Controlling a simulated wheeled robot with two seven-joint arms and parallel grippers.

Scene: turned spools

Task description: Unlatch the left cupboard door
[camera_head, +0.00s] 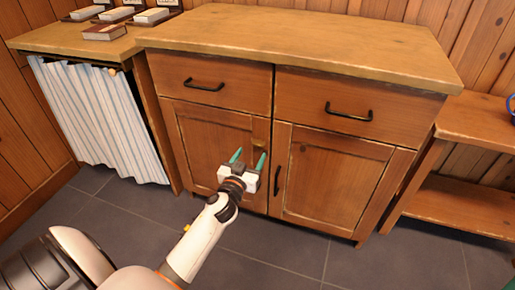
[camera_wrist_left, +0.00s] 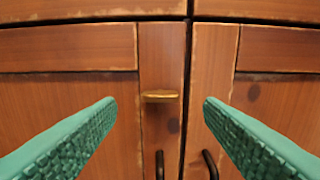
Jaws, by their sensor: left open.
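The left cupboard door (camera_head: 196,137) is wooden and looks shut. A small brass latch (camera_wrist_left: 161,97) lies level on the door's right stile in the left wrist view, close to the gap between the doors. My left gripper (camera_head: 249,158) is open in front of the upper right part of this door. In the left wrist view its green fingers (camera_wrist_left: 159,103) stand to either side of the latch, apart from it, with nothing between them. The left door's black handle (camera_wrist_left: 160,165) shows below the latch; in the head view my gripper hides it. My right gripper is not in view.
The right door (camera_head: 330,175) has a black handle (camera_head: 277,181) near the gap. Two drawers with black pulls sit above. A curtained table (camera_head: 70,38) stands at left and a low shelf (camera_head: 465,200) at right. Tiled floor in front is clear.

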